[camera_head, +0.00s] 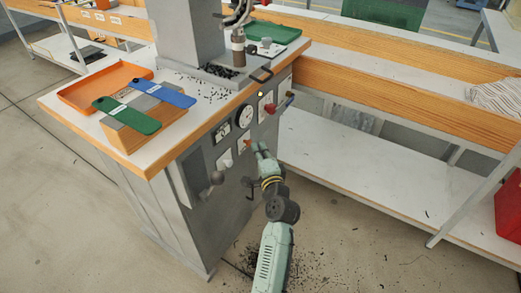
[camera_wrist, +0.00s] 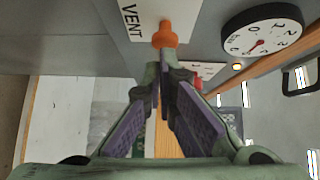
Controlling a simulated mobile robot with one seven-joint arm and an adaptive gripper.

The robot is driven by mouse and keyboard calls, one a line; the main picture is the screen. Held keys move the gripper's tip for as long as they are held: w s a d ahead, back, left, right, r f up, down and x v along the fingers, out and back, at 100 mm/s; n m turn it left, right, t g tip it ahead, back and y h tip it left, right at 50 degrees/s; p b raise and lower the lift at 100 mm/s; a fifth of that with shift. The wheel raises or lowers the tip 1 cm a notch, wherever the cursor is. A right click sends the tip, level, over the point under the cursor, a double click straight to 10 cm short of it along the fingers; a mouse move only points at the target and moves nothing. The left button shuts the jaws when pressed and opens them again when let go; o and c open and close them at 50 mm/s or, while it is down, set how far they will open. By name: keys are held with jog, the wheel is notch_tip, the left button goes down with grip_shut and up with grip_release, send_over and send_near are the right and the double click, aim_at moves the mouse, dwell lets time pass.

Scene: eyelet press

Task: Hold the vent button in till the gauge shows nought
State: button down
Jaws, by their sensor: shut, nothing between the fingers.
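The vent button is an orange knob on a white plate marked VENT; it shows in the wrist view (camera_wrist: 165,36) and small in the head view (camera_head: 247,143). My gripper (camera_wrist: 165,72) is shut and empty, its fingertips right at the button's outer end. I cannot tell whether they touch it or how far in it is. In the head view my gripper (camera_head: 258,147) is at the press's front panel.
The press top holds an orange tray (camera_head: 85,92), green and blue tagged pieces (camera_head: 130,115) and scattered black eyelets. A white lower shelf (camera_head: 370,185) lies to the right.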

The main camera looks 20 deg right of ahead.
jog(key=shift+w+a, duration=0.85)
jog(key=shift+w, duration=0.1)
jog(key=shift+w+a, duration=0.1)
jog(key=shift+a, duration=0.15)
dwell(1.7)
jog(key=s, duration=0.8)
jog(key=shift+d+r, duration=0.15)
jog(key=shift+d, duration=0.05)
dwell(0.4)
